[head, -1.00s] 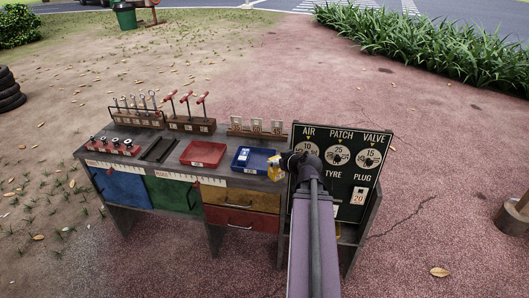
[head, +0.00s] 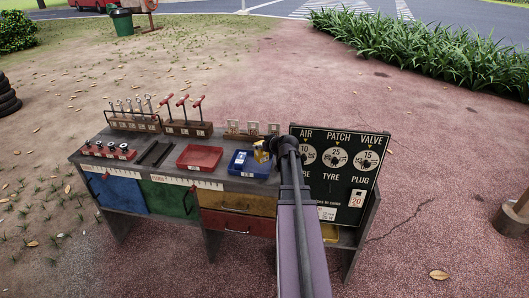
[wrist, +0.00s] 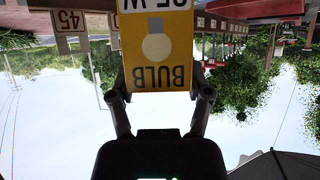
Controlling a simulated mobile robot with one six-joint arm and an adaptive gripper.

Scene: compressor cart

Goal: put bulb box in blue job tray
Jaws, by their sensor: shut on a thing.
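The yellow bulb box (head: 260,152) is in my gripper (head: 268,149), over the right part of the blue job tray (head: 247,173) in the head view. I cannot tell how high it is above the tray floor. In the wrist view the bulb box (wrist: 156,72) shows its yellow face with a bulb picture and the word BULB upside down. The gripper's two fingers (wrist: 161,88) press on its sides. My arm hides the area just right of the tray.
A red tray (head: 200,157) lies left of the blue tray. Small white-tagged holders (head: 253,128) stand behind it. The dark AIR, PATCH, VALVE panel (head: 338,190) rises to the right. Racks of red-handled tools (head: 187,125) stand at the back left.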

